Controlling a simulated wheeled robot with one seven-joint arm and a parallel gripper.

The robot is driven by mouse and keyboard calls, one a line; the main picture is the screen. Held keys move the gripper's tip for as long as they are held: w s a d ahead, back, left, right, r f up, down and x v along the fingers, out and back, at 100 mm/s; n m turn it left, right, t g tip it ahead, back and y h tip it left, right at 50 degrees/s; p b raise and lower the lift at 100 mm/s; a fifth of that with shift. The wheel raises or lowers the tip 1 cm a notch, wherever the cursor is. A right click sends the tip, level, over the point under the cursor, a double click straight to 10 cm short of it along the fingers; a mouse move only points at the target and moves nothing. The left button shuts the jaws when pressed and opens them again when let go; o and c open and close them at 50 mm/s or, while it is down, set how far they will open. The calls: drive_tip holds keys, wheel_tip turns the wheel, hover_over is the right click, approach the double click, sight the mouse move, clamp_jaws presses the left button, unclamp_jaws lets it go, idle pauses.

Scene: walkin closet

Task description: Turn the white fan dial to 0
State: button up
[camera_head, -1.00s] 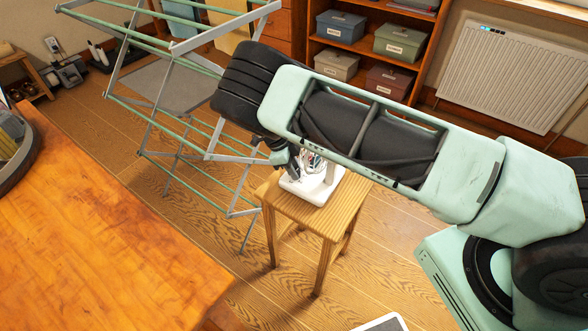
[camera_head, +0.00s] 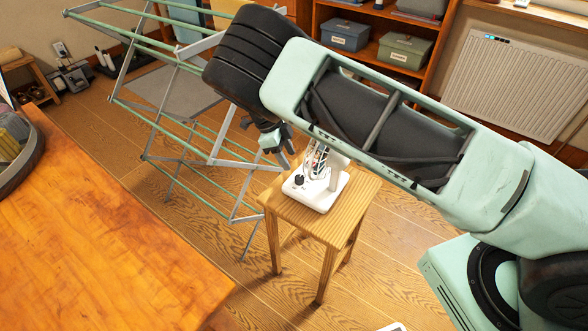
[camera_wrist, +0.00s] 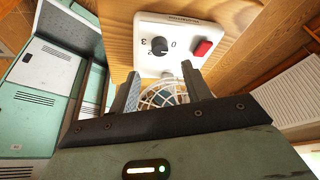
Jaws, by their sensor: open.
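The white fan (camera_head: 318,190) stands on a small wooden stool, its upper part partly hidden by my arm. Its round black dial (camera_wrist: 158,46) sits on the white base (camera_wrist: 183,27) in the wrist view, with printed 0, 2 and 3 around it. I cannot tell for sure which number the dial points at. The dial also shows small in the head view (camera_head: 299,180). My gripper (camera_wrist: 160,80) is open and empty, apart from the dial, with the wire fan cage (camera_wrist: 163,96) showing between its fingers. In the head view my gripper (camera_head: 278,147) is above and left of the dial.
A red switch (camera_wrist: 203,48) is beside the dial. The wooden stool (camera_head: 345,215) has a drying rack (camera_head: 205,150) to its left and a wooden table (camera_head: 90,220) in the left foreground. A shelf with boxes (camera_head: 405,50) and a radiator (camera_head: 520,85) are behind.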

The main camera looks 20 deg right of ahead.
drive_tip(key=v, duration=0.9)
drive_tip(key=shift+b, duration=0.35)
